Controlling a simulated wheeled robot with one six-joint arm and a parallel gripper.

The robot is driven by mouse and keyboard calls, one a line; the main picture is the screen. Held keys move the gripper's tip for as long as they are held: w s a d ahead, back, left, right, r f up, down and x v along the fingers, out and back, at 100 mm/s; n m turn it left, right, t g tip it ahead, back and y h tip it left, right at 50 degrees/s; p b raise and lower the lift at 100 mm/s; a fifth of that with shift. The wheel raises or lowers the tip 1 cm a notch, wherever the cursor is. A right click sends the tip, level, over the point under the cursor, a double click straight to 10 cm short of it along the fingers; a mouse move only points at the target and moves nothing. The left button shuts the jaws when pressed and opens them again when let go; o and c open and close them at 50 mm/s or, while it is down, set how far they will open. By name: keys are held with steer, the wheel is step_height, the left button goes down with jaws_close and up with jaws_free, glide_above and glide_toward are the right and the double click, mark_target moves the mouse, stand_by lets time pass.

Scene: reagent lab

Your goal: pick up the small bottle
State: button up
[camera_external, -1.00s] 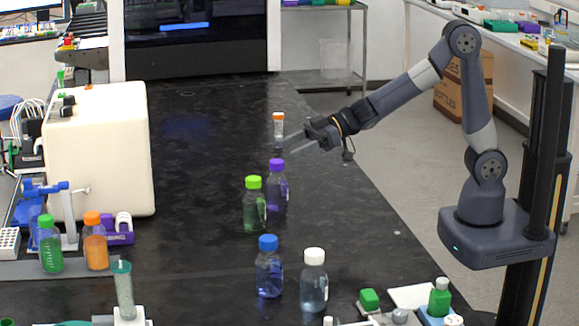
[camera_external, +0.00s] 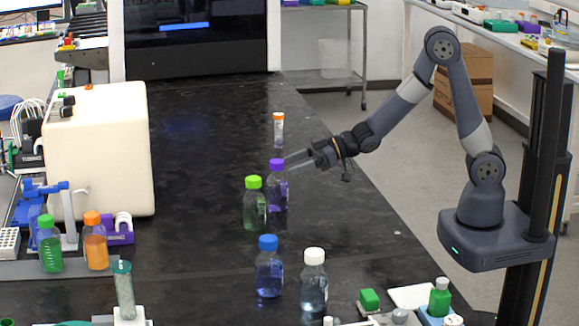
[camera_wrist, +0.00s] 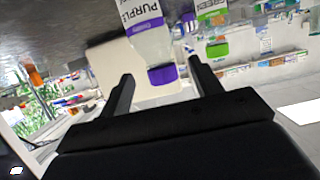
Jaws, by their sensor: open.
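The purple-capped bottle (camera_external: 277,188) stands upright on the black bench, just behind and right of the green-capped bottle (camera_external: 254,203). My gripper (camera_external: 290,163) is at its upper right, with the fingers at about cap height. In the wrist view the purple-capped bottle (camera_wrist: 149,42) shows between the spread fingers, its cap toward my gripper (camera_wrist: 160,85) and a label reading "PURPLE". The green-capped bottle (camera_wrist: 214,28) shows beside it, past the right finger. A small orange-capped vial (camera_external: 278,130) stands behind. The jaws are open and hold nothing; I cannot tell whether a finger touches the purple-capped bottle.
A blue-capped bottle (camera_external: 268,267) and a white-capped bottle (camera_external: 314,281) stand nearer the front. A cream box-shaped device (camera_external: 97,150) is on the left. A green block (camera_external: 369,299) lies at the front right. The bench right of the bottles is clear.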

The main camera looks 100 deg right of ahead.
mark_target(272, 168)
steer(key=shift+r+p+x, duration=0.15)
steer(key=shift+x, duration=1)
steer(key=shift+r+p+x, duration=0.2)
steer(key=shift+x, duration=0.95)
steer(key=shift+r+p+x, duration=0.15)
steer(key=shift+x, duration=1)
steer(key=shift+w, duration=0.15)
jaws_close()
